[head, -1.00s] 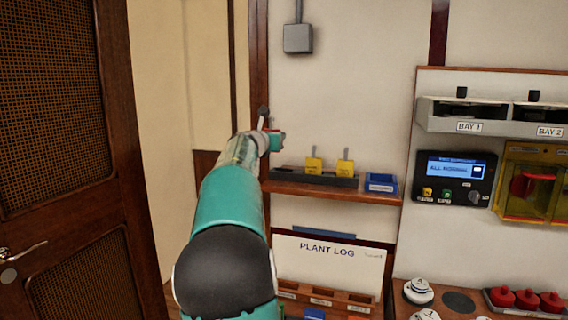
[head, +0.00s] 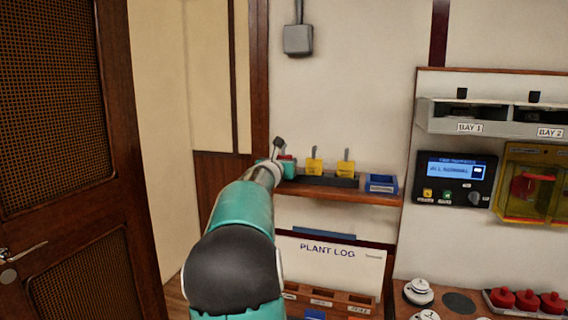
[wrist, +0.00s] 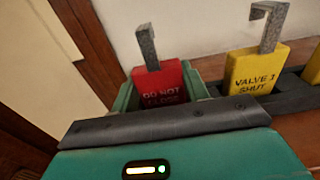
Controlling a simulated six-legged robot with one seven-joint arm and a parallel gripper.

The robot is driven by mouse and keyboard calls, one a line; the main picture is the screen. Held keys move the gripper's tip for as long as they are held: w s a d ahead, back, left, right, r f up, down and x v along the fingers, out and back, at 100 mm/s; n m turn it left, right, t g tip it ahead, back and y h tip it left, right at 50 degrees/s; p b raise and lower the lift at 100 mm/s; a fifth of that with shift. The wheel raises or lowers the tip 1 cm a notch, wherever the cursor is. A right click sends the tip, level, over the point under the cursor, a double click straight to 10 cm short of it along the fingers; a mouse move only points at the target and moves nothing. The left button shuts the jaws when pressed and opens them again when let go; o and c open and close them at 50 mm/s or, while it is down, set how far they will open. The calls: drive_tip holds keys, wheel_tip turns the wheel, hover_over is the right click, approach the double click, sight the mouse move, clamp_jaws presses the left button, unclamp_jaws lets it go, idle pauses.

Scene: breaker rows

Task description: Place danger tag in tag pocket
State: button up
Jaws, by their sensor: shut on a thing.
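The red danger tag (wrist: 162,84), lettered "DO NOT CLOSE" and with a grey metal hook on top, stands between the green fingers of my gripper (wrist: 160,98) in the wrist view. My gripper (head: 275,163) is shut on it at the left end of the wooden shelf in the head view, where only a bit of red shows. A black rack (head: 333,180) on the shelf holds two yellow tags (head: 314,166). The danger tag's lower edge is hidden, so I cannot tell whether it touches the rack. I cannot tell which holder is the tag pocket.
A blue labelled box (head: 381,184) stands right of the rack on the shelf (head: 350,194). The yellow "VALVE 1 SHUT" tag (wrist: 257,72) is close right of the danger tag. A wooden post (head: 259,70) rises at the left. The "PLANT LOG" board (head: 330,258) is below.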

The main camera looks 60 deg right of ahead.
drive_tip(key=shift+f, duration=0.1)
drive_tip(key=o, duration=1)
drive_tip(key=shift+a, duration=0.2)
drive_tip(key=a, duration=0.3)
drive_tip(key=s+a, duration=0.1)
drive_tip(key=a, duration=0.3)
drive_tip(key=s+a, duration=0.1)
drive_tip(key=a, duration=0.3)
drive_tip(key=shift+a+r, duration=0.25)
drive_tip(key=shift+r, duration=0.05)
